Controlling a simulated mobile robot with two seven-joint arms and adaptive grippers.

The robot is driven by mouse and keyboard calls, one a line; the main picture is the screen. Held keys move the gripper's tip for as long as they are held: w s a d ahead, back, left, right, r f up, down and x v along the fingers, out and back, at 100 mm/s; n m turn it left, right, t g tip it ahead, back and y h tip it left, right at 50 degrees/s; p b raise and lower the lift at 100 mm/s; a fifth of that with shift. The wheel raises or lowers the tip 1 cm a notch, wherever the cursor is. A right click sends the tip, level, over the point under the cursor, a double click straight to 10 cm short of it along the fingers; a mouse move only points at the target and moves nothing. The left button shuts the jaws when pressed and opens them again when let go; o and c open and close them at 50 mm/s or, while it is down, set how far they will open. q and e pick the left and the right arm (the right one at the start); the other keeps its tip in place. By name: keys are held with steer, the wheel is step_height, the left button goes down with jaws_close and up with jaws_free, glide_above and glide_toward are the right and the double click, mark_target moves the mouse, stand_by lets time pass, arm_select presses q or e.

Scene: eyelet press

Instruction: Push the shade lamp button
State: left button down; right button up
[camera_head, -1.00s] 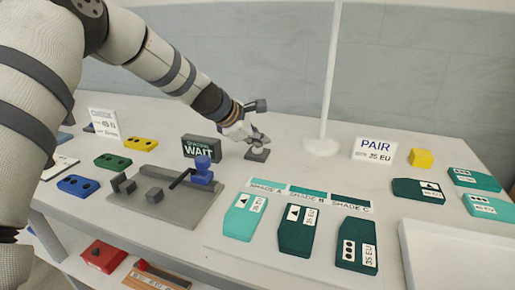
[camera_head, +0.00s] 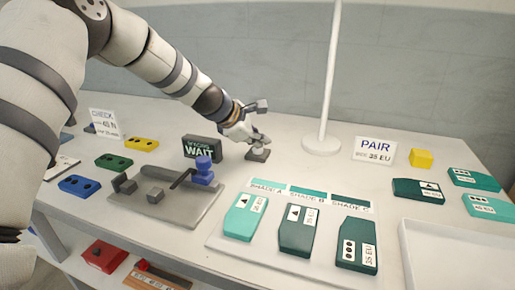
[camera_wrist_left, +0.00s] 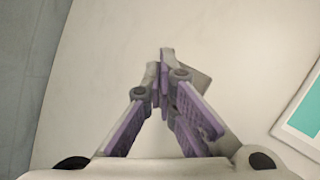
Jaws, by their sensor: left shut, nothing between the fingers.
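A small dark grey button block (camera_head: 258,155) stands on the table just left of the white lamp pole's base (camera_head: 322,144). My left gripper (camera_head: 262,144) points down at the top of this block, with its fingers shut and empty. In the head view the fingers hide the block's top, and I cannot tell whether they touch it. In the left wrist view the fingertips (camera_wrist_left: 165,62) are together, and part of the grey block (camera_wrist_left: 199,78) shows behind them. My right gripper is not in view.
A dark "WAIT" display (camera_head: 202,147) and a grey fixture with a blue part (camera_head: 203,170) stand left of the button. A "PAIR" sign (camera_head: 375,150) and a yellow cube (camera_head: 421,158) are at the right. Teal cards lie on a white board (camera_head: 228,240) in front.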

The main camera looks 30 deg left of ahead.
mark_target(260, 150)
arm_select(q)
steer(key=shift+r, duration=0.5)
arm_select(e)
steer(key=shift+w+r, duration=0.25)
arm_select(q)
step_height(260, 150, up, 6)
steer(key=shift+p, duration=0.75)
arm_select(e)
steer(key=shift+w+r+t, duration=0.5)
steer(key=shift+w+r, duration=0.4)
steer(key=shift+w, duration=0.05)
